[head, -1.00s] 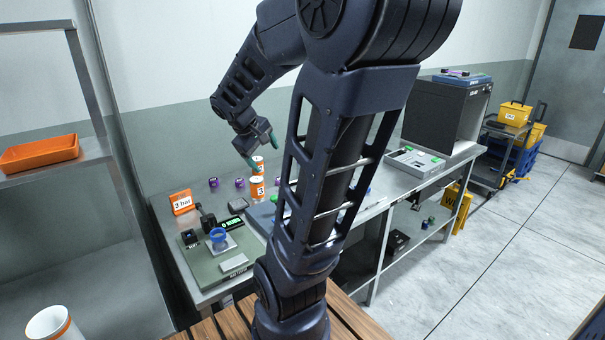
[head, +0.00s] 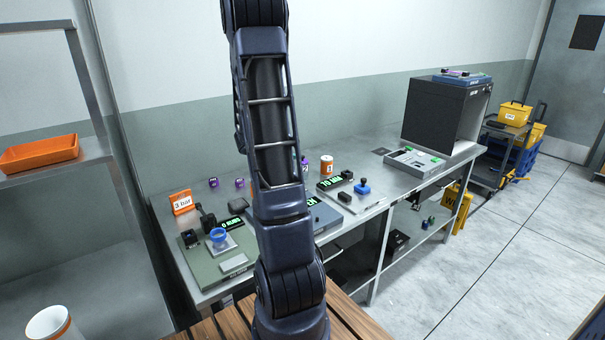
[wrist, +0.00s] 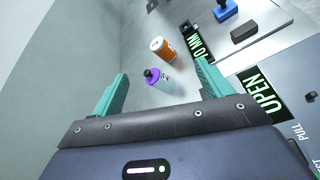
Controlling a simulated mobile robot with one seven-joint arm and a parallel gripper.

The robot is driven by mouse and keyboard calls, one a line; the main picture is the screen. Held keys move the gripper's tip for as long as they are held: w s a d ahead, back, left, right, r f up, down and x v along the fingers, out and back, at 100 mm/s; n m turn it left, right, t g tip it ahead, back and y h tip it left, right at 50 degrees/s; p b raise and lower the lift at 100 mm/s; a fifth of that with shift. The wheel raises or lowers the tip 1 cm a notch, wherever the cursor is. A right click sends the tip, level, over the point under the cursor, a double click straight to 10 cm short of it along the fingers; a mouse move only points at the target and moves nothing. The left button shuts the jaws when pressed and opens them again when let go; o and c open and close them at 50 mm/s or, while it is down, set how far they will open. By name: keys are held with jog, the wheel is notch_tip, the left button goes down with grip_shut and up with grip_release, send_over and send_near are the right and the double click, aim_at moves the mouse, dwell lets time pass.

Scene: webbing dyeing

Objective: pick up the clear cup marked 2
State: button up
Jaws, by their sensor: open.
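No clear cup with a readable 2 shows. A small purple item (wrist: 153,75) with a dark top and a small pale patch lies between and beyond my fingers in the wrist view; any mark is too small to read. A bit of purple (head: 304,165) shows beside my arm in the head view. My gripper (wrist: 163,73) is open and empty, its teal fingers apart; my arm hides it in the head view. Two small purple items, one at left (head: 213,183) and one at right (head: 239,183), stand at the back of the bench (head: 160,215).
An orange-and-white jar (head: 327,165) stands near the purple item and also shows in the wrist view (wrist: 162,49).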

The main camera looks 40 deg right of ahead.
jog(key=w+d+f+n+t, duration=0.2)
jog(key=w+d+f+n, duration=0.2)
jog(key=w+f, duration=0.15)
jog(key=n+t, duration=0.2)
jog(key=n, duration=0.3)
send_near(304, 165)
jog(key=w, duration=0.1)
jog(key=w+d+f, duration=0.2)
jog(key=shift+w, duration=0.3)
jog(key=x, duration=0.5)
jog(key=shift+d+f, duration=0.1)
jog(key=shift+d, duration=0.05)
jog(key=shift+x, duration=2.6)
jog(key=shift+s+d, duration=0.1)
jog(key=shift+s, duration=0.05)
jog(key=c, duration=1.2)
